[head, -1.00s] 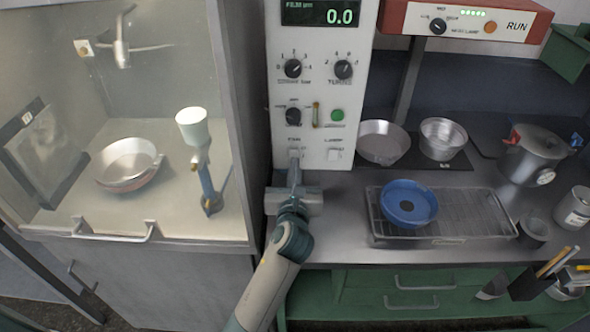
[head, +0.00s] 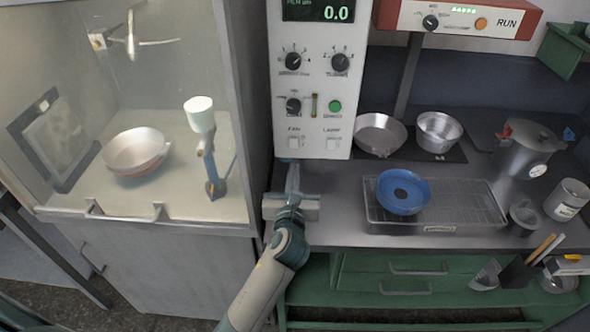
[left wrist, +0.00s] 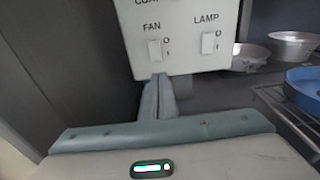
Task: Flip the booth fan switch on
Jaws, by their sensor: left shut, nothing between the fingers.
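The fan switch (head: 294,143) is a small white rocker at the lower left of the white control panel (head: 341,120), under the label FAN. In the left wrist view the fan switch (left wrist: 155,49) shows clearly, with O above and I below beside it. My left gripper (head: 292,166) is shut and empty, just below the panel's lower edge. In the left wrist view its closed fingertips (left wrist: 158,78) point up just below the fan switch, with a gap between. My right gripper is not in view.
The lamp switch (head: 332,145) sits right of the fan switch. A glass-fronted booth (head: 150,235) stands at the left, holding a pan (head: 136,150).

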